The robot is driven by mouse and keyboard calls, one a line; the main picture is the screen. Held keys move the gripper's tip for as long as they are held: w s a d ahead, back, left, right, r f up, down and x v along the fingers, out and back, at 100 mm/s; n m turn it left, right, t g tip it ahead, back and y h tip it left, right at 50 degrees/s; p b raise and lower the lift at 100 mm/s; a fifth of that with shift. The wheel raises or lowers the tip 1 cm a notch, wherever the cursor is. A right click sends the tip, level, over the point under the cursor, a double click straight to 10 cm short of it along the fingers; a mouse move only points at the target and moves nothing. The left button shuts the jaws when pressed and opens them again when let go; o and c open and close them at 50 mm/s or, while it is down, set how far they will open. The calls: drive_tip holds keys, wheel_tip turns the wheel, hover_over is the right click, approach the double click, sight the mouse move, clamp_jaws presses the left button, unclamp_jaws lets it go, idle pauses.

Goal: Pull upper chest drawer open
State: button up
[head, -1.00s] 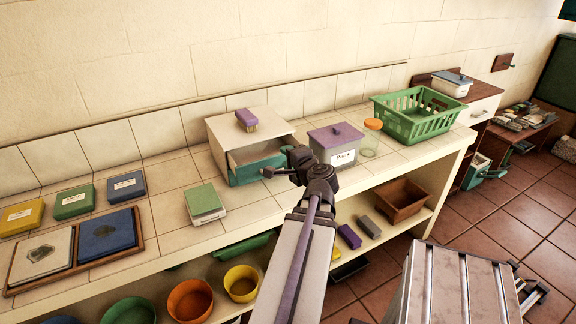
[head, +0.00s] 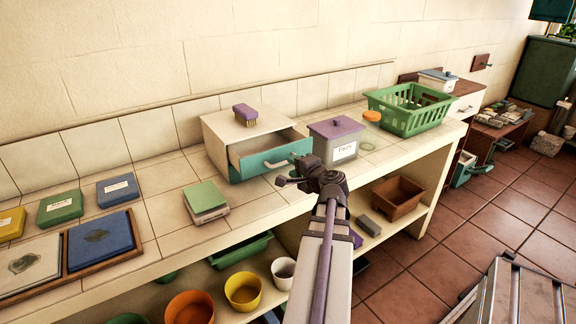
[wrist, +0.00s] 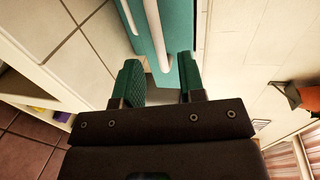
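A small white chest (head: 213,133) stands on the tiled counter. Its drawer with a teal front (head: 250,166) is out part way, and the inside shows behind the front. The drawer's pale bar handle (head: 276,164) faces me. My gripper (head: 284,181) is just in front of and below the handle. In the wrist view its two green fingers (wrist: 160,82) are apart with nothing held. The handle (wrist: 157,38) shows there ahead of the fingers, its near end close to the gap between them. The teal front (wrist: 183,35) is beside it.
A purple brush (head: 245,114) lies on the chest. A lidded grey container (head: 337,142) stands close at its right, a green-lidded box (head: 206,200) at its left. A green basket (head: 408,108) is farther right. Bowls and bins fill the shelf below.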

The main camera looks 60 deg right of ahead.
drive_tip(key=x, duration=0.5)
drive_tip(key=shift+w+d+b, duration=0.1)
drive_tip(key=shift+w+b, duration=0.1)
drive_tip(key=shift+b, duration=0.15)
drive_tip(key=shift+c, duration=0.3)
clamp_jaws()
drive_tip(key=shift+s, duration=0.1)
